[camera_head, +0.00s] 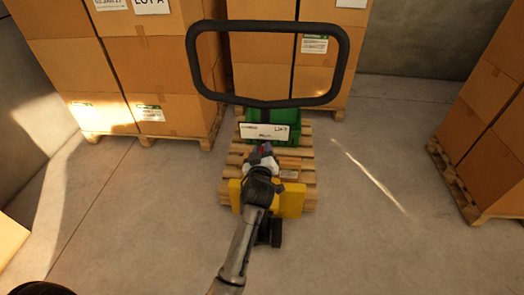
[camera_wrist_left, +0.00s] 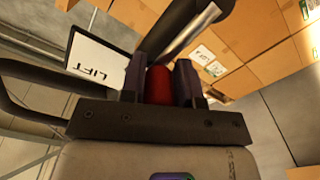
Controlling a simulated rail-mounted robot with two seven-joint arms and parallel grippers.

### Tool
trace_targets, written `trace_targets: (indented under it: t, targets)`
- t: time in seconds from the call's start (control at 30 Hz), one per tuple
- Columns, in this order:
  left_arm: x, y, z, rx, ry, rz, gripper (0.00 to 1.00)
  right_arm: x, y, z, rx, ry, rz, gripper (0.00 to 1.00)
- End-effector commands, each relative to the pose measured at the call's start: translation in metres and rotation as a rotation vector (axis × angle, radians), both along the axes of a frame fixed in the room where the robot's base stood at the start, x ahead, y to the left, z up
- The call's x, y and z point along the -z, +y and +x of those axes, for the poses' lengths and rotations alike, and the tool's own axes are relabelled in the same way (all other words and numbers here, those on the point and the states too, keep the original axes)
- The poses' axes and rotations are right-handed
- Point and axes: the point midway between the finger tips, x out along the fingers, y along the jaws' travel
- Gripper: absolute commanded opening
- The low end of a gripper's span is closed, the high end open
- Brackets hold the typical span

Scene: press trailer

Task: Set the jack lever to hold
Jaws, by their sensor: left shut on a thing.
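The pallet jack's black loop handle (camera_head: 268,103) stands upright in the middle of the head view. A white label plate (camera_head: 264,132) sits below the loop; most of its small print is hard to read. In the left wrist view the word LIFT shows on the plate (camera_wrist_left: 88,55). My left gripper (camera_head: 262,152) is at the handle just below the plate. In the left wrist view its two dark fingers are shut on the red jack lever (camera_wrist_left: 158,84). In the head view the lever is mostly hidden by the gripper. My right gripper is not in view.
The yellow jack body (camera_head: 292,200) is at a wooden pallet (camera_head: 308,165) bearing a green crate (camera_head: 290,118). Stacked cartons on pallets stand at the left (camera_head: 75,70), behind, and at the right (camera_head: 490,130). Concrete floor is clear on both sides of the jack.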

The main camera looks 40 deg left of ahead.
Motion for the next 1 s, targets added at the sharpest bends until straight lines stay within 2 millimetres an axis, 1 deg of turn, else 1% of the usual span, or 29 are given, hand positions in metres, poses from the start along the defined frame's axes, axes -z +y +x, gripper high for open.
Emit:
trace_targets:
  t: [0.07,0.1,0.3,0.33,0.67,0.77,0.87,0.97,1.0]
  targets:
    - [0.002,-0.003,0.002,0.007,0.000,-0.007,0.00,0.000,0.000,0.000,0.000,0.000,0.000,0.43]
    - [0.002,-0.003,0.002,0.007,0.000,-0.007,0.32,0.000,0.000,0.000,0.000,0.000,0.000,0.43]
    - [0.001,-0.002,0.001,0.004,0.000,-0.004,0.51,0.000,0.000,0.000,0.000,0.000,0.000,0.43]
    - [0.001,-0.002,0.001,0.004,0.001,-0.003,0.53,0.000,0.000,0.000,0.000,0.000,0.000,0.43]
    - [0.000,-0.003,0.002,0.003,0.024,0.029,0.53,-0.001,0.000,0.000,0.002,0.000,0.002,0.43]
    - [0.000,-0.006,0.005,0.003,0.072,0.087,0.53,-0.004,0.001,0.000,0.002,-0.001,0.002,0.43]
    - [-0.001,-0.012,0.010,0.003,0.147,0.181,0.53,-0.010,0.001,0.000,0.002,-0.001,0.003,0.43]
    - [0.000,-0.021,0.012,0.004,0.241,0.290,0.53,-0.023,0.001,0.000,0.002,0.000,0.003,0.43]
    - [0.000,-0.028,0.010,0.004,0.277,0.331,0.53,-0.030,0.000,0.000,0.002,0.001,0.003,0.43]
